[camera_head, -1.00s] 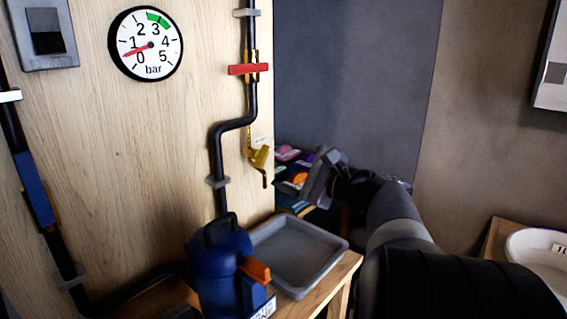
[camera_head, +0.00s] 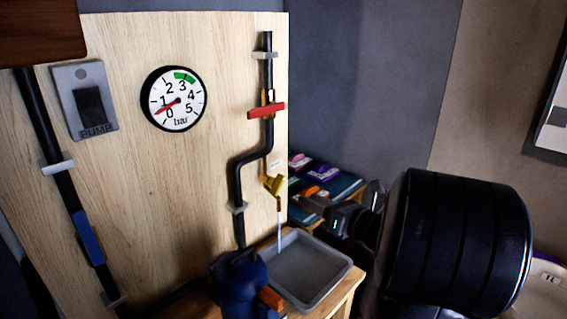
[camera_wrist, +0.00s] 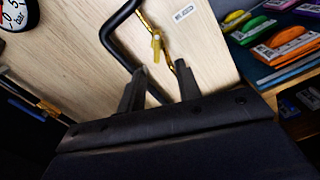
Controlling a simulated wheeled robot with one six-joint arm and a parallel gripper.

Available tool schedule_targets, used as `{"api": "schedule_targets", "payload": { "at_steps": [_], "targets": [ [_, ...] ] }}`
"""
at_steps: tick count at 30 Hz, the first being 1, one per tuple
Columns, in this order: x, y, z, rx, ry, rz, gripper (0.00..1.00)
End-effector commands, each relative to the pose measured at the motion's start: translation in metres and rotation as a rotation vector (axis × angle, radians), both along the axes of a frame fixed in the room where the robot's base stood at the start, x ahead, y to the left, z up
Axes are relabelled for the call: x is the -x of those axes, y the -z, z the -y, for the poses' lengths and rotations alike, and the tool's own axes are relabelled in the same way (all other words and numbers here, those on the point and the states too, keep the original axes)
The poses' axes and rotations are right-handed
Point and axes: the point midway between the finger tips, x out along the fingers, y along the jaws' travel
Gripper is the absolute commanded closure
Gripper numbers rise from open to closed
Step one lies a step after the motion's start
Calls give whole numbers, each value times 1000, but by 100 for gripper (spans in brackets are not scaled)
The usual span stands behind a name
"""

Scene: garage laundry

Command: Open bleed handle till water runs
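The bleed handle (camera_head: 274,184) is a small yellow lever on the brass fitting low on the right pipe. It also shows in the wrist view (camera_wrist: 156,48), beyond my fingertips. A thin pale stream of water (camera_head: 279,232) falls from the spout below it into the grey tray (camera_head: 345,271). My gripper (camera_wrist: 159,76) is open and empty, with its two dark fingers apart and short of the handle. In the head view my arm is to the right of the handle, and the fingertips are hard to make out.
The pressure gauge (camera_head: 190,112) has its red needle between 0 and 1. A red lever (camera_head: 266,110) lies across the right pipe; a blue lever (camera_head: 89,238) lies along the left pipe. A pump switch (camera_head: 89,106) is upper left. A blue can (camera_head: 240,282) stands beside the tray.

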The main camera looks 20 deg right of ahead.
Motion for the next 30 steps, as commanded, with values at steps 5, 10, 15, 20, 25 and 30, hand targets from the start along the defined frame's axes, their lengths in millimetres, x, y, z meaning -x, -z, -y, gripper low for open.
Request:
{"api": "schedule_targets", "payload": {
  "at_steps": [5, 10, 15, 20, 25, 30],
  "targets": [
    [7, -8, 1, -229, 9, -91, 67],
    [7, -5, 0, -309, 11, -120, 67],
    [-7, -3, -6, -311, 8, -121, 67],
    [-32, -4, -17, -307, 6, -121, 67],
    [-60, -4, -28, -308, 8, -121, 67],
    [-81, -4, -37, -307, 9, -121, 67]
  ]
}}
